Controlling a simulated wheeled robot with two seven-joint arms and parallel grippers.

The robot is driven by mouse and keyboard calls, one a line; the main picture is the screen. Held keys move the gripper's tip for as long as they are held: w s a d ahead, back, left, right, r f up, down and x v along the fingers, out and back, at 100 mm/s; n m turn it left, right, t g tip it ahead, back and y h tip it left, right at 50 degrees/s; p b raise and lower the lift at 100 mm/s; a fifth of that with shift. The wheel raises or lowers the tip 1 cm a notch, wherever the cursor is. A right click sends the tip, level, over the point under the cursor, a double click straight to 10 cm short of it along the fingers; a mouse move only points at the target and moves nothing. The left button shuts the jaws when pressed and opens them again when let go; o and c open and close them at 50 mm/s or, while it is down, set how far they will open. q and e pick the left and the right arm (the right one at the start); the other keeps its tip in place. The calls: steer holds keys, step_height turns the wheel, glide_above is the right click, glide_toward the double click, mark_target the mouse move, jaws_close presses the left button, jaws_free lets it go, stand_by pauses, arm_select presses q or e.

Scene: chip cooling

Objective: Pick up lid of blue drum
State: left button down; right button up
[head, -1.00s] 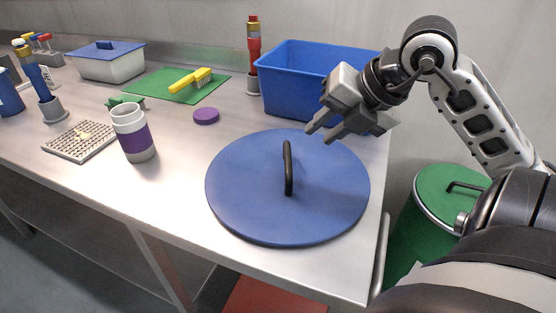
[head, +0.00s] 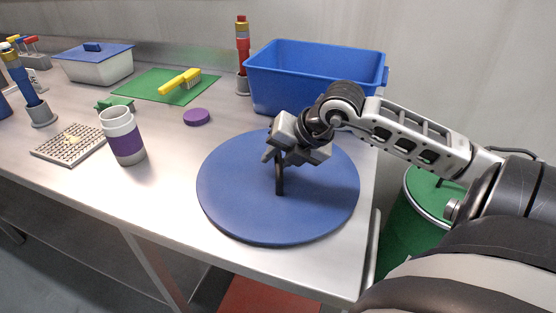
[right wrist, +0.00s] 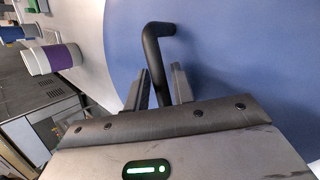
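The blue drum lid (head: 235,205) lies flat on the metal table near its right end. Its black bar handle (head: 280,178) stands up from the middle. My right gripper (head: 275,160) is above the lid at the far end of the handle, fingers apart. In the right wrist view the handle (right wrist: 156,62) runs down between the two fingers (right wrist: 158,88), and the lid (right wrist: 220,45) fills the right side. I cannot tell whether the fingers touch the handle. My left gripper is not in view.
A blue bin (head: 318,70) stands behind the lid. A white and purple cup (head: 124,140) and a purple disc (head: 197,117) are to the left. A green drum (head: 420,205) stands on the floor beyond the table's right edge.

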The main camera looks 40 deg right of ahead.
jaws_close()
